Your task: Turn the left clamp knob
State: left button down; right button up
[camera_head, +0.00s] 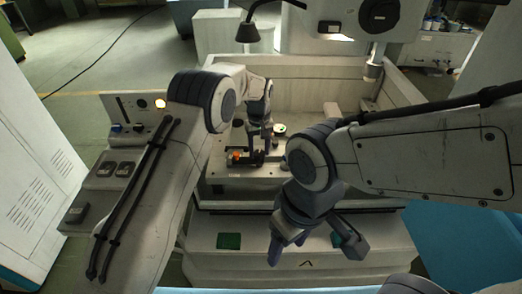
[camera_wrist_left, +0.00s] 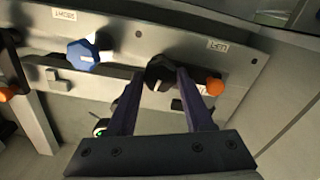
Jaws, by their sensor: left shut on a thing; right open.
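My left gripper (camera_head: 260,146) reaches down over the pale machine's work area in the head view. In the left wrist view, its two dark fingers (camera_wrist_left: 162,80) close on a black knob (camera_wrist_left: 159,70) on a grey bar (camera_wrist_left: 126,38). The fingers hide the knob's sides. A blue knob (camera_wrist_left: 84,54) with a white mark sits to its left, apart from the gripper. An orange knob-like part (camera_wrist_left: 215,87) is just right of the fingers. Small labels on the bar appear upside down and are hard to read. My right gripper (camera_head: 312,252) hangs open and empty at the front.
A second orange part (camera_wrist_left: 6,94) is at the left edge of the wrist view. The machine's raised tub walls (camera_head: 300,70) stand behind the work area. A control panel (camera_head: 138,112) with a lit lamp is at left. A dark nozzle (camera_head: 247,32) hangs above.

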aim_at(259, 153)
pick_arm(q)
jog(key=shift+m, duration=1)
jog(key=shift+r, duration=0.1)
jog(key=shift+c, duration=1.4)
grip_release()
jog(key=shift+r+b, duration=0.25)
jog(key=shift+b, duration=0.05)
notch_tip(259, 153, up, 10)
jog(key=b, duration=0.2)
